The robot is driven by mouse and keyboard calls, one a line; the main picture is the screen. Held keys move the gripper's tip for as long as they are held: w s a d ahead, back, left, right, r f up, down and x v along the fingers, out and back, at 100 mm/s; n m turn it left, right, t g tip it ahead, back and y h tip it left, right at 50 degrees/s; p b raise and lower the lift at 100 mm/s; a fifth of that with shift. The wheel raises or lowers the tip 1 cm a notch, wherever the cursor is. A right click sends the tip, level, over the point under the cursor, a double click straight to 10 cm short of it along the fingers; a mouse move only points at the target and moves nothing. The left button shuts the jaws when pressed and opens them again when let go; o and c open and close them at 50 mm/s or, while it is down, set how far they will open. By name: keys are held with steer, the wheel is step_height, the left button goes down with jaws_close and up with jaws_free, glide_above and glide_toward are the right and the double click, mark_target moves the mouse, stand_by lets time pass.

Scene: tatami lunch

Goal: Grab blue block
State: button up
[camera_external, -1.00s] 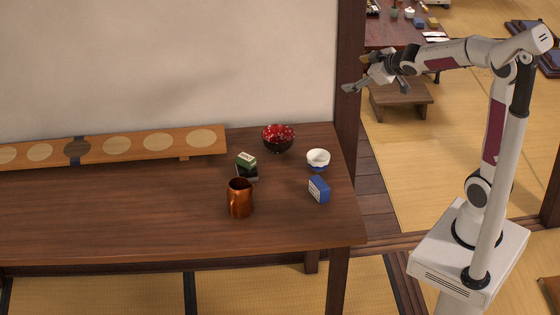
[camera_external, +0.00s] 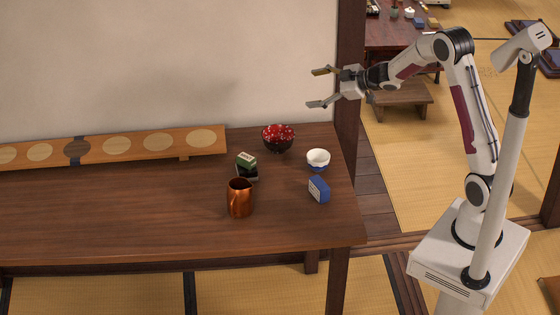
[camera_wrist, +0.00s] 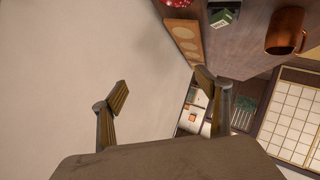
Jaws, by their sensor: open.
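The blue block (camera_external: 319,189) stands near the right end of the wooden table, with a pale label on its left face. My gripper (camera_external: 318,88) is open and empty, raised above and behind the table's right end, with its fingers pointing left. In the wrist view the two fingers (camera_wrist: 163,92) are spread wide with nothing between them. The blue block is not seen in the wrist view.
On the table (camera_external: 120,215) near the block are a white-and-blue cup (camera_external: 318,160), a red bowl (camera_external: 278,138), a copper mug (camera_external: 239,198) and a green box (camera_external: 246,160) on a dark item. A long board (camera_external: 130,147) lies behind. The table's front left is clear.

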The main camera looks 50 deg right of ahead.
mark_target(325, 183)
steer(key=s+a+f+n+g+y, duration=0.1)
steer(key=s+f+y, duration=0.1)
steer(key=f, duration=0.4)
steer(key=s+a+f+n+g+y, duration=0.1)
steer(key=s+a+f+y, duration=0.1)
steer(key=f, duration=0.5)
steer(key=s+a+f+n+g+y, duration=0.1)
steer(key=s+a+f+n+y, duration=0.1)
steer(key=f+y, duration=0.4)
steer(key=shift+s+a+f, duration=0.2)
steer(key=shift+s+f, duration=0.5)
steer(key=shift+s, duration=0.1)
steer(key=s+f+y, duration=0.1)
steer(key=s, duration=0.1)
steer(key=s+f+g+y, duration=0.1)
steer(key=s, duration=0.1)
steer(key=s+f+y, duration=0.1)
steer(key=s+f, duration=0.1)
steer(key=shift+s+a+f+g, duration=0.1)
steer(key=shift+s+a+g, duration=0.15)
steer(key=shift+g, duration=0.15)
steer(key=shift+s+f, duration=0.35)
steer(key=shift+s, duration=0.05)
steer(key=shift+x, duration=1.3)
steer(key=shift+w+a, duration=0.1)
